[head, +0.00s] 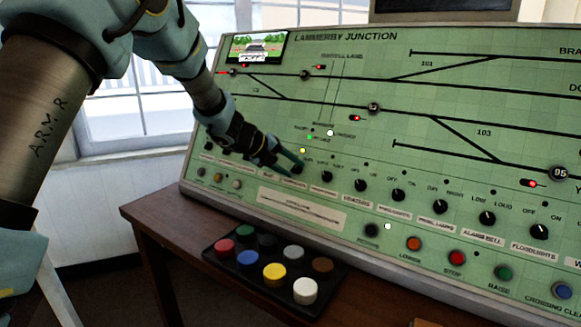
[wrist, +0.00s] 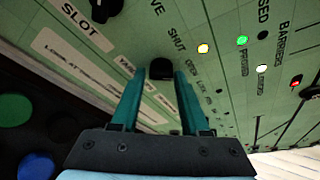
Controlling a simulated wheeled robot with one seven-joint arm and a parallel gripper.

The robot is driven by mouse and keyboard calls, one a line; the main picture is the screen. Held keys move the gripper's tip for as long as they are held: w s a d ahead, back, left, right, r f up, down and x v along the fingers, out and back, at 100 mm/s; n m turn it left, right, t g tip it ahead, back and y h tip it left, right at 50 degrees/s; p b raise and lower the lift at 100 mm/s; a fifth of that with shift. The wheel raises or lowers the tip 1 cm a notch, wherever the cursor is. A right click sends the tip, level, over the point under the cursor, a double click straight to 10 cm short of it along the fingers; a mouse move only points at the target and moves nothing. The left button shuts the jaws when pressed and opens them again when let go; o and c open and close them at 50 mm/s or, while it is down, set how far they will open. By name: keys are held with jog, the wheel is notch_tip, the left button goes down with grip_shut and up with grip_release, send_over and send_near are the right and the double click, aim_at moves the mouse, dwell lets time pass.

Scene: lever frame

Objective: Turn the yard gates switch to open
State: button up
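The yard gates switch is a small black rotary knob (wrist: 161,69) on the green panel, with a label beginning "YAR" beside it and the words "SHUT" and "OPEN" near it. My gripper (wrist: 160,78) has its two teal fingers on either side of this knob. Small gaps seem to show between the fingers and the knob, so the gripper looks open around it. In the head view my gripper (head: 287,164) reaches the lower left of the panel and partly covers the knob there. Which way the knob points is hard to tell.
The panel (head: 330,90) carries a row of similar black knobs, such as one to the right (head: 327,176), and coloured push buttons below. A black tray (head: 227,262) of coloured caps lies on the brown desk (head: 160,225). Lit lamps (wrist: 203,48) sit near the switch.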

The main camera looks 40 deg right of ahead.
jog(key=o, duration=0.3)
jog(key=b+v, duration=0.1)
jog(key=v, duration=0.9)
jog(key=shift+a+r, duration=0.25)
jog(key=shift+r, duration=0.05)
jog(key=shift+w, duration=0.1)
